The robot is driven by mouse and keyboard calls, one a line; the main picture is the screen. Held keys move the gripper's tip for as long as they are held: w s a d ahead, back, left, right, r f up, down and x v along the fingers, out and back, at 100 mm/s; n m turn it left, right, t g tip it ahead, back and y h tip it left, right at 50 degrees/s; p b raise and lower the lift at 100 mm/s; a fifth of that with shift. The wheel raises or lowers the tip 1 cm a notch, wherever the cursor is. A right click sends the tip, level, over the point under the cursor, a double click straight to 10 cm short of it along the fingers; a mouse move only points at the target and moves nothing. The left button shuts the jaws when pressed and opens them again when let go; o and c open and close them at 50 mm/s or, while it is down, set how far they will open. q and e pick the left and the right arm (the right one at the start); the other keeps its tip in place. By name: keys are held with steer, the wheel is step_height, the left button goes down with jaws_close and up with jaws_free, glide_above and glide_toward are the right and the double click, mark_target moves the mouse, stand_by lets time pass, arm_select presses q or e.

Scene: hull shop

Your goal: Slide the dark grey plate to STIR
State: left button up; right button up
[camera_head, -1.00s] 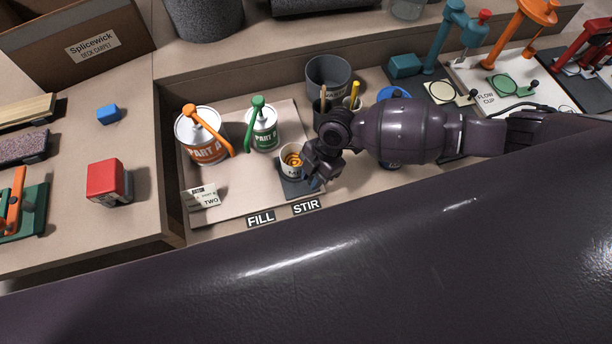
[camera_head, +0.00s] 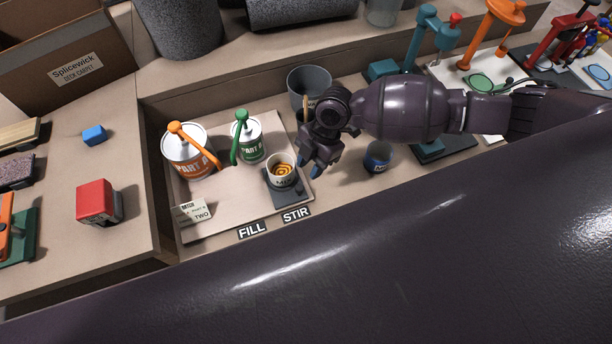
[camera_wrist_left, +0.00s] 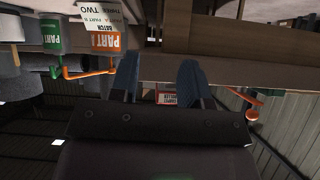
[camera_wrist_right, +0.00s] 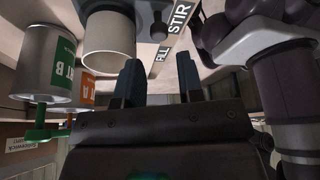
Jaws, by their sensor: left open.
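The dark grey plate (camera_head: 284,200) lies on the pale tray, just behind the STIR label (camera_head: 297,214) and right of the FILL label (camera_head: 252,229). It has a small dark knob at its right side. A white MIX cup (camera_head: 281,172) with an orange swirl inside stands on it. The plate (camera_wrist_right: 145,12) and cup (camera_wrist_right: 108,48) also show in the right wrist view. My right gripper (camera_head: 310,172) is open and empty, right of the cup and apart from it. My left gripper (camera_wrist_left: 158,80) is open and empty in the left wrist view.
The orange-pump PART A can (camera_head: 188,158) and green-pump PART B can (camera_head: 250,143) stand behind and left of the cup. A grey bucket (camera_head: 309,82) is behind my right gripper; a blue cup (camera_head: 379,157) stands to its right. My dark arm fills the foreground.

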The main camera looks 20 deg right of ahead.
steer(key=shift+v, duration=1.85)
steer(key=w+a+r+m+t+y, duration=0.4)
steer(key=w+a+r+m+t, duration=0.4)
steer(key=m+t, duration=0.25)
steer(key=s+d+f+m+t+h, duration=0.1)
steer(key=s+d+f+m+h, duration=0.3)
steer(key=s+d, duration=0.5)
steer(key=s+d+f+m+t+h, duration=0.1)
steer(key=s+d+f+m+h, duration=0.3)
steer(key=s+d+f, duration=0.5)
steer(key=s+m, duration=0.2)
steer(key=s, duration=0.4)
steer(key=shift+d+m, duration=0.3)
steer(key=shift+m, duration=0.05)
